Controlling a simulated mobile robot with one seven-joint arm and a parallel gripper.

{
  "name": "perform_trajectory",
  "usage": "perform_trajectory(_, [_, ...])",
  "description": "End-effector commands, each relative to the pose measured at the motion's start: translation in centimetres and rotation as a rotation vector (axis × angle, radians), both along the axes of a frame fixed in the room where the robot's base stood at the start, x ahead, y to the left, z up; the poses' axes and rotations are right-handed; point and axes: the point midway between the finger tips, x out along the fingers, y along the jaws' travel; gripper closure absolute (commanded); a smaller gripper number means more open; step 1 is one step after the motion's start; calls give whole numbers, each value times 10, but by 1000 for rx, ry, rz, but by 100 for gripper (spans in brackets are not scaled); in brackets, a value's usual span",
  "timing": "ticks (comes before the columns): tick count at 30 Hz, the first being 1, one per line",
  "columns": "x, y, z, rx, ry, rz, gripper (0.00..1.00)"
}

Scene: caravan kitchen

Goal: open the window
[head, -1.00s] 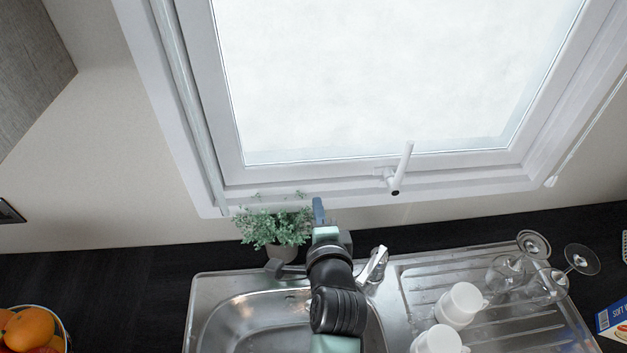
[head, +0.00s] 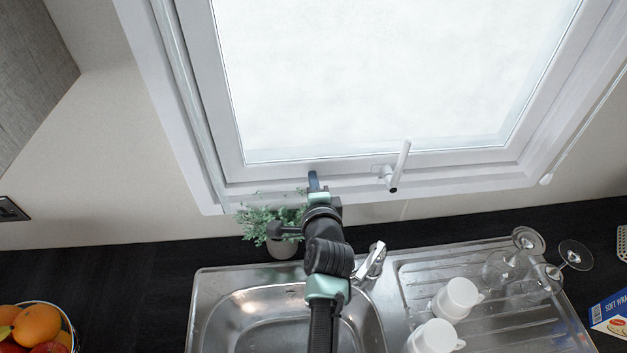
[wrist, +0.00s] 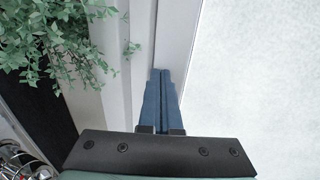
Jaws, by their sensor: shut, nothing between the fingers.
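The window (head: 390,75) fills the upper part of the head view, with a white frame and a pale frosted pane. Its white handle (head: 398,168) stands up from the bottom of the frame, tilted slightly right. My gripper (head: 313,176) is to the left of the handle, near the lower frame, and apart from the handle. In the wrist view its blue fingers (wrist: 161,80) are together and empty, pointing at the white window frame (wrist: 178,30). The pane (wrist: 265,70) shows at the right there. The handle is not in the wrist view. The window looks closed.
A potted plant (head: 262,226) stands left of my gripper, partly behind my arm. Below are a steel sink (head: 215,310), a tap (head: 372,262), white cups (head: 458,299) and wine glasses (head: 572,256). A fruit bowl (head: 68,325) is at the lower left.

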Motion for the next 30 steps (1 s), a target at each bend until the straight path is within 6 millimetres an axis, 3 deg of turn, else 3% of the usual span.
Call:
perform_trajectory(5, [6, 1, -4, 1, -9, 0, 100])
perform_trajectory(16, [43, 8, -8, 12, -64, 0, 100])
perform_trajectory(30, [46, 9, -4, 14, -69, 1, 100])
